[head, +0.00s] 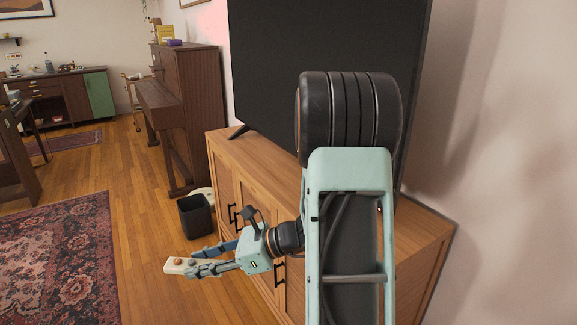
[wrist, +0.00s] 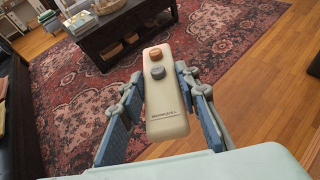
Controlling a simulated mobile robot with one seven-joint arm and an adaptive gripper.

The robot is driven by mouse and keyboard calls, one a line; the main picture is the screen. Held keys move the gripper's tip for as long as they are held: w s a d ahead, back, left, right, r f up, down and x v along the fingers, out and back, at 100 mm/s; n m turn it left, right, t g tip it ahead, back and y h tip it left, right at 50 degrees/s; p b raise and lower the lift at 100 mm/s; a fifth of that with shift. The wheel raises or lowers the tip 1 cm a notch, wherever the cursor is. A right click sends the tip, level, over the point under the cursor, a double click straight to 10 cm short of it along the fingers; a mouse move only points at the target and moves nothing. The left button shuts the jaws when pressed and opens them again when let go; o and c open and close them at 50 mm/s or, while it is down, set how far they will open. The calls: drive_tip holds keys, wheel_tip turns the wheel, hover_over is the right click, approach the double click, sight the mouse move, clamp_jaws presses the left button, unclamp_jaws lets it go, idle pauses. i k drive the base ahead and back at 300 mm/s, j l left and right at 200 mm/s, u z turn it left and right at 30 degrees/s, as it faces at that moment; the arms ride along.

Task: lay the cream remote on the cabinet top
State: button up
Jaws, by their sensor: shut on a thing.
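The cream remote (wrist: 167,100) is held between the two fingers of my gripper (wrist: 160,95) in the wrist view. It has an orange button and a grey button. In the head view the remote (head: 180,265) sticks out to the left from my gripper (head: 205,262), in the air in front of the cabinet. The wooden cabinet top (head: 226,145) lies behind and above my gripper. My arm hides much of the cabinet top's middle and right part.
A large black television (head: 300,60) stands on the cabinet. A dark bin (head: 196,216) stands on the floor by the cabinet's left end, near a brown piano (head: 185,100). A patterned rug (head: 60,260) lies to the left. A dark table (wrist: 120,30) shows in the wrist view.

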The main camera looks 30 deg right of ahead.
sight(297, 200)
drive_tip(key=i+z, duration=0.2)
drive_tip(key=i, duration=0.85)
drive_tip(key=j, duration=0.1)
